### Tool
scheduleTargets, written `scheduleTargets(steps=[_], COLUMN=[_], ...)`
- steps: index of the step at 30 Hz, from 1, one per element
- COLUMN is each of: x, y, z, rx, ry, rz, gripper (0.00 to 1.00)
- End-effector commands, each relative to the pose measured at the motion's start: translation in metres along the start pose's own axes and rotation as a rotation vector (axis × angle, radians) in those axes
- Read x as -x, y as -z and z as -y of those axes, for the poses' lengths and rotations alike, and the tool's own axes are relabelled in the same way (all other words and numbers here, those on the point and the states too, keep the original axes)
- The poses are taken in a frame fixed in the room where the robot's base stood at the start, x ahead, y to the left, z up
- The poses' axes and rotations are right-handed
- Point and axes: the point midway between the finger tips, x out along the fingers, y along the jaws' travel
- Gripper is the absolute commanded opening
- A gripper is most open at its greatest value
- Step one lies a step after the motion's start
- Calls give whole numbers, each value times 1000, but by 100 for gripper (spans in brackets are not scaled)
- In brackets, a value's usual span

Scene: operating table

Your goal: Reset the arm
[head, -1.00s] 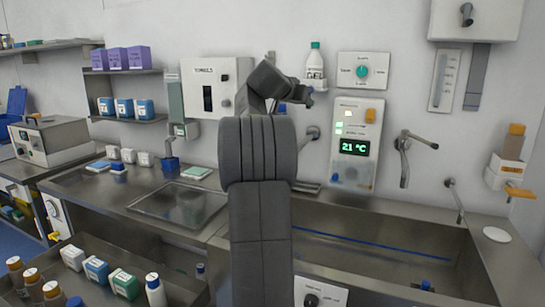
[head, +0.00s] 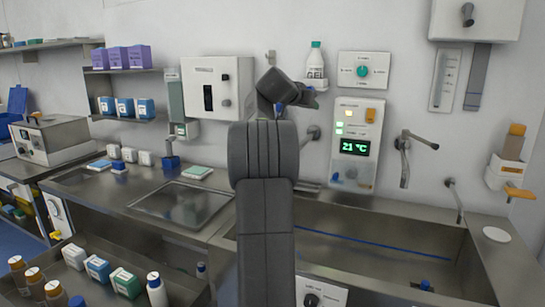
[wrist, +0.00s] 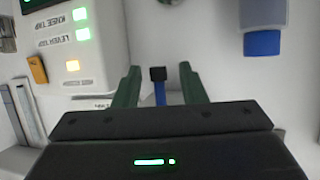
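My arm (head: 265,165) rises in the middle of the head view, with its upper end bent over toward the wall. My gripper (head: 312,90) is small and partly hidden there, just below the gel bottle (head: 316,62) and left of the 21 °C control panel (head: 355,120). In the wrist view my gripper (wrist: 160,86) shows two green fingers standing apart. A slim blue piece with a black top (wrist: 158,74) shows between them, with a gap on each side. I cannot tell how far away it is. Nothing is visibly held.
The wall panel (wrist: 75,62) is close on the left in the wrist view. Taps (head: 404,155) stick out over the steel sink (head: 400,235). A white wall box (head: 218,85) hangs left of my arm. Bottles and boxes (head: 98,268) stand at lower left.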

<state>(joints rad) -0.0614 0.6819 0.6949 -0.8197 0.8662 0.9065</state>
Motion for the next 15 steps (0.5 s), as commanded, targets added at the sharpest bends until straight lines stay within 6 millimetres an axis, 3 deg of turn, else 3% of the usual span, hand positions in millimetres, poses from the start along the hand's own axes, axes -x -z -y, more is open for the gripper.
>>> scheduleTargets(steps=[15], x=[98], y=[1], z=[1], rx=[-1], ry=[5], rz=[-5], gripper=[38])
